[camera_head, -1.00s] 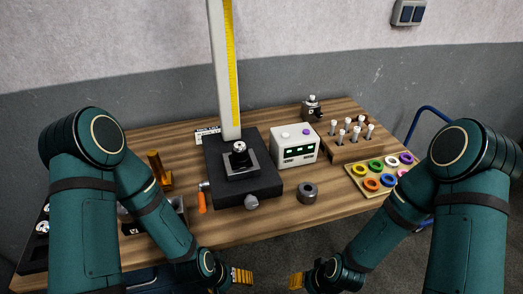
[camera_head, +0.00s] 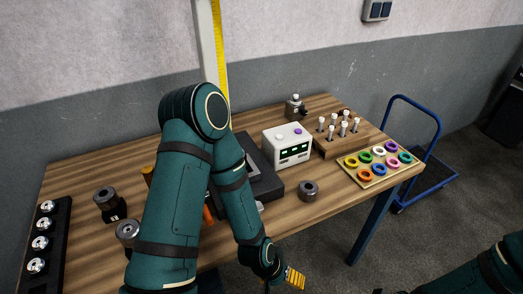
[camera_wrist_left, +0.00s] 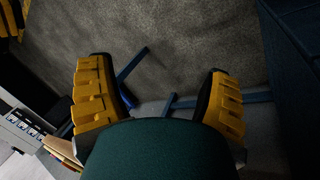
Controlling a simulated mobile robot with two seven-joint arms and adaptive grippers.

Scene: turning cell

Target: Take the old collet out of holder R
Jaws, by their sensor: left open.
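Two dark round tool holders stand on the left of the table: one (camera_head: 107,203) has a small white mark on its base, and a greyer one (camera_head: 128,230) is partly covered by my left arm. I cannot read which one is R, nor see a collet clearly in either. My left gripper (camera_head: 293,278) is in front of the table's front edge, away from both holders. In the left wrist view its yellow fingers (camera_wrist_left: 157,75) are spread with nothing between them. My right arm shows at the lower right; its gripper is out of view.
A rack (camera_head: 48,262) of several shiny holders stands at far left. My left arm hides much of the black presetter (camera_head: 266,183). A white display box (camera_head: 288,145), dark ring (camera_head: 308,190), wooden block (camera_head: 340,146) and tray of coloured rings (camera_head: 366,184) stand to the right.

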